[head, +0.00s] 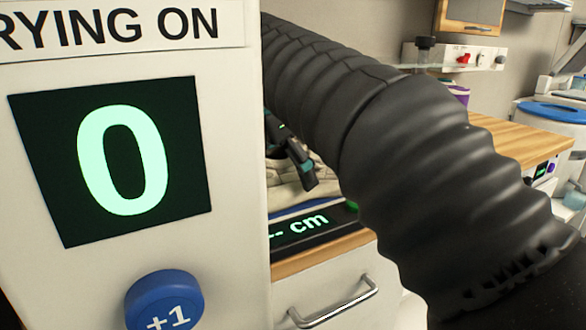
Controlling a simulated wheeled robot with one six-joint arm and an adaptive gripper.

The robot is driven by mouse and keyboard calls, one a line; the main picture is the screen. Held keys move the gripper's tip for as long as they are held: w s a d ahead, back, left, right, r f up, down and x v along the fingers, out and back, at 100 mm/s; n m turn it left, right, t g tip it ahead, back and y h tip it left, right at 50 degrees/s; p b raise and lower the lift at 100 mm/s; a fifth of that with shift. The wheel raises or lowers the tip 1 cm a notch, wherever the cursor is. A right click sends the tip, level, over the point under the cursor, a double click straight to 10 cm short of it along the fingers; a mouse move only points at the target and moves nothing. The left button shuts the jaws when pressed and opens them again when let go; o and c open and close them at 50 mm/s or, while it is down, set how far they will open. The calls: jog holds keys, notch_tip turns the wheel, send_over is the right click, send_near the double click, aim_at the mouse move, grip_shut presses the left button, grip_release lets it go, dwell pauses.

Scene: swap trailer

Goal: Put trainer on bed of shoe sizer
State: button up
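The shoe sizer (318,232) shows only in part, on a wooden counter behind my arm, with a dark display reading "-- cm" in green. My gripper (306,178) is partly hidden between the white panel and my ribbed black arm. One dark finger points down, and I cannot tell whether it is open or shut. A pale beige thing (284,172) shows just behind and beside the finger. It may be the trainer, but too little of it shows to be sure. I cannot tell whether it is held. The sizer's bed is mostly hidden.
A white panel (235,190) marked "RYING ON" fills the left, with a green "0" display (122,155) and a blue "+1" button (162,300). A drawer handle (333,304) is below the counter. A blue-rimmed bin (552,112) stands at right beyond a wooden worktop (515,138).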

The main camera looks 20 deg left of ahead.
jog(key=shift+o, duration=1)
jog(key=shift+r, duration=0.1)
jog(key=shift+p+v, duration=0.75)
jog(key=shift+v, duration=3)
